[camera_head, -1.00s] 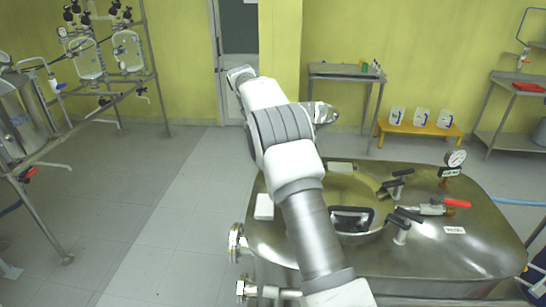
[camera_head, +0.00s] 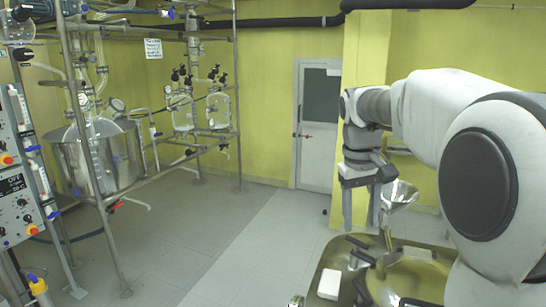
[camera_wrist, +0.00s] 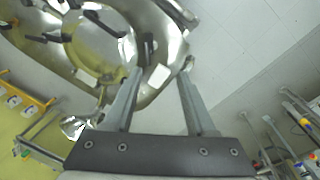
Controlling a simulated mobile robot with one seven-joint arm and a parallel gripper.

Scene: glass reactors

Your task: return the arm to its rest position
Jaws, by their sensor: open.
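My arm fills the right of the head view, bent, with its wrist out toward the middle. My gripper (camera_wrist: 161,70) shows in the wrist view with its two grey fingers apart and nothing between them. The vessel lid also shows beneath the fingers in the wrist view (camera_wrist: 150,30). A white block (camera_head: 329,284) lies on the lid's near left part. It appears between the fingers in the wrist view (camera_wrist: 159,76), but farther away and not held.
A shiny funnel-like piece (camera_head: 398,195) stands close to my gripper on its right in the head view. A pipe frame with glass vessels (camera_head: 219,109) and a steel tank (camera_head: 100,155) stand left. Open grey floor (camera_head: 215,220) lies between the frame and vessel. A white door (camera_head: 317,150) is behind.

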